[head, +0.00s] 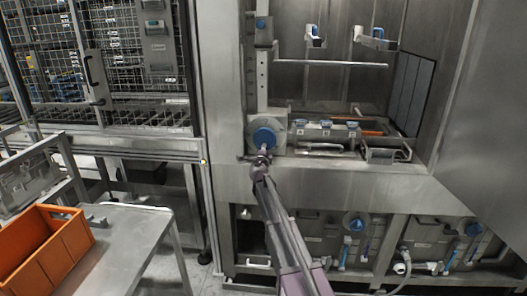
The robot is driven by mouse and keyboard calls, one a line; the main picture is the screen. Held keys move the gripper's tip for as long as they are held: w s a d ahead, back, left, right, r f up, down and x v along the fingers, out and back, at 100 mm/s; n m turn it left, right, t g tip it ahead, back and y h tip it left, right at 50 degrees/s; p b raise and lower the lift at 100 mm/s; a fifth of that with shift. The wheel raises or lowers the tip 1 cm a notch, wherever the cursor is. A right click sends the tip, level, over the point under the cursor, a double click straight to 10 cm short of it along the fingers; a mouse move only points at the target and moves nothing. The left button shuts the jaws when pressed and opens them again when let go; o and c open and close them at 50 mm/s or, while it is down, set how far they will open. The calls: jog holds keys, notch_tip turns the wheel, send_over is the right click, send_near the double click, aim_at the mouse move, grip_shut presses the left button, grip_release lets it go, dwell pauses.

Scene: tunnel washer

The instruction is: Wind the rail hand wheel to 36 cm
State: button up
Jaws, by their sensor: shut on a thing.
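The blue round hand wheel (264,136) sits on a grey housing at the lower left corner of the washer opening. My gripper (263,153) is at the wheel's lower edge, shut on the wheel, small in the picture; its fingers and the exact part they hold are hard to make out. A pale horizontal rail (332,64) runs to the right from near the post. The figures on the post are too small to read.
Metal fittings and a tray with blue parts (325,125) fill the opening's floor. A steel panel (485,140) stands at the right. An orange crate (42,250) rests on a steel table (125,250) at the lower left. Tanks with blue valves (354,223) lie below the opening.

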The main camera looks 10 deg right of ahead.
jog(key=shift+s+d, duration=0.15)
jog(key=shift+d, duration=0.35)
jog(key=shift+d+r, duration=0.1)
jog(key=shift+d, duration=0.15)
jog(key=shift+o, duration=0.9)
jog(key=shift+d+r+p, duration=0.25)
jog(key=shift+r+p, duration=0.05)
jog(key=shift+p, duration=0.3)
jog(key=shift+s, duration=0.2)
jog(key=shift+o, duration=0.4)
jog(key=shift+s+r+p, duration=0.1)
jog(key=shift+r+p, duration=0.1)
jog(key=shift+p, duration=0.1)
jog(key=shift+a, duration=0.2)
dwell(0.6)
jog(key=o, duration=0.5)
jog(key=shift+r, duration=0.1)
jog(key=shift+o, duration=0.2)
jog(key=shift+s, duration=0.1)
